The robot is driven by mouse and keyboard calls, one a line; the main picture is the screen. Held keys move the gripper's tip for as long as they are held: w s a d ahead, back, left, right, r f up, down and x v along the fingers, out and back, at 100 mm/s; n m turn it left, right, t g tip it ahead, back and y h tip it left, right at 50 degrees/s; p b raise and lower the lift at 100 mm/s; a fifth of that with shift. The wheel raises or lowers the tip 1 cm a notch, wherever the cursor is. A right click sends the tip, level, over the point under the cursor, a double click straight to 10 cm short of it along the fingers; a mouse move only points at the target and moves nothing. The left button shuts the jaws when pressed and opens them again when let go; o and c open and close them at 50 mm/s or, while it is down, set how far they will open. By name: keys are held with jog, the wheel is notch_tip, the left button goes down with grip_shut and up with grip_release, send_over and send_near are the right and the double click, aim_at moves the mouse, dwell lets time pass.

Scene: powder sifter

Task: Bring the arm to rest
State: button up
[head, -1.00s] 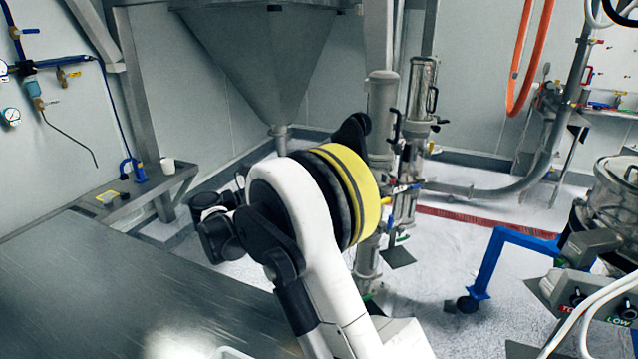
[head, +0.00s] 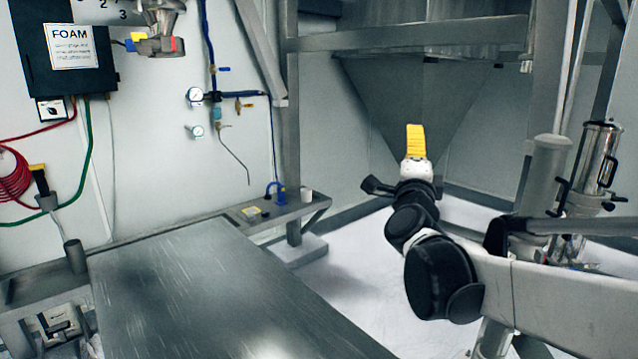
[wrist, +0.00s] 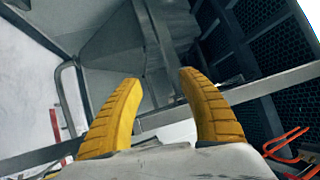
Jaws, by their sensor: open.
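My gripper (wrist: 160,90) shows in the wrist view with its two yellow ribbed fingers spread apart and nothing between them. In the head view my gripper (head: 415,140) is at the end of my raised arm, its yellow fingers pointing up in front of the large grey hopper (head: 385,85). The arm reaches in from the right edge and appears clear of the table. In the head view one finger seems to hide the other.
A bare metal table (head: 210,290) fills the lower left. A steel crossbeam (head: 410,38) spans the hopper. Steel cylinders (head: 598,160) stand at right. White floor (head: 350,265) lies open beyond the table.

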jog(key=s+a+f+n+g+y, duration=0.3)
jog(key=s+a+f+n+y, duration=0.2)
jog(key=s+f+n+y, duration=0.4)
jog(key=s+d+f+n+g+h, duration=0.2)
jog(key=s+f+n+g, duration=0.3)
jog(key=s+f, duration=0.6)
jog(key=s+d+f+n+g+h, duration=0.1)
jog(key=s+f+n+g, duration=0.4)
jog(key=s+f, duration=0.5)
jog(key=s+d+n, duration=0.1)
jog(key=s, duration=0.1)
jog(key=shift+s+f+g+h, duration=0.3)
jog(key=shift+f+g+h, duration=0.1)
